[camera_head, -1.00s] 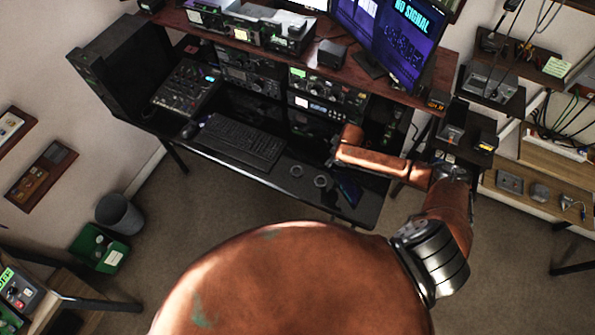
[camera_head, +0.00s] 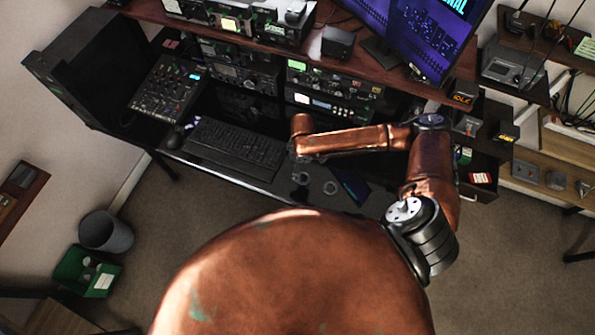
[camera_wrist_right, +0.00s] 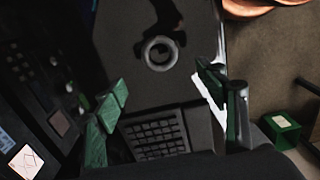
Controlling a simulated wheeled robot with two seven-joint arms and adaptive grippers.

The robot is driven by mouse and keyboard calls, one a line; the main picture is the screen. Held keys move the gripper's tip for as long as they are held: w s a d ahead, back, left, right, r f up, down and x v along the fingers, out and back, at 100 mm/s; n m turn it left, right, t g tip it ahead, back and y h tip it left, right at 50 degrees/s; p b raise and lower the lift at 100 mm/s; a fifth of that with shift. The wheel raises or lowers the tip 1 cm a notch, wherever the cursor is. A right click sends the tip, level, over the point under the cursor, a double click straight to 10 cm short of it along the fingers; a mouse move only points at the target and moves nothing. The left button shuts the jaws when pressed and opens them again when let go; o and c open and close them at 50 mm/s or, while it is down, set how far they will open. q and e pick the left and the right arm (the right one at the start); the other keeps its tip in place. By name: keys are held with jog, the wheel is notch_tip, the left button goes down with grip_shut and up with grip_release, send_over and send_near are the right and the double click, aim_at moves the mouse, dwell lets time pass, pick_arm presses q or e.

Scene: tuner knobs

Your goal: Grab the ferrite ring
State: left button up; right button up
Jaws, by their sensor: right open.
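Two grey rings lie on the dark desk in front of the keyboard in the head view, a left ring (camera_head: 300,178) and a right ring (camera_head: 330,187). One grey ring (camera_wrist_right: 160,53) shows in the right wrist view, lying flat with an open hole; I cannot tell which of the two it is. My right gripper (camera_wrist_right: 163,82) is open and empty, its green-padded fingers spread on either side below the ring in that picture, apart from it. In the head view its fingers are hidden by my wrist. My left gripper is not in view.
The black keyboard (camera_head: 237,148) lies left of the rings, and a dark flat device (camera_head: 350,185) lies to their right. Radio units (camera_head: 330,98) stand behind, under the shelf (camera_head: 365,72). A mixer (camera_head: 167,88) sits at the left. The desk's front edge is close to the rings.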

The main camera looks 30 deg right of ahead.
aim_at(303, 179)
jog(key=shift+f, duration=0.45)
jog(key=f, duration=0.1)
jog(key=s+f, duration=0.1)
jog(key=f, duration=0.1)
jog(key=shift+d+f, duration=0.15)
jog(key=shift+d, duration=0.05)
jog(key=shift+w+f, duration=0.2)
jog(key=shift+f, duration=1.05)
jog(key=shift+s+f, duration=0.15)
jog(key=shift+f, duration=0.2)
jog(key=c, duration=1.3)
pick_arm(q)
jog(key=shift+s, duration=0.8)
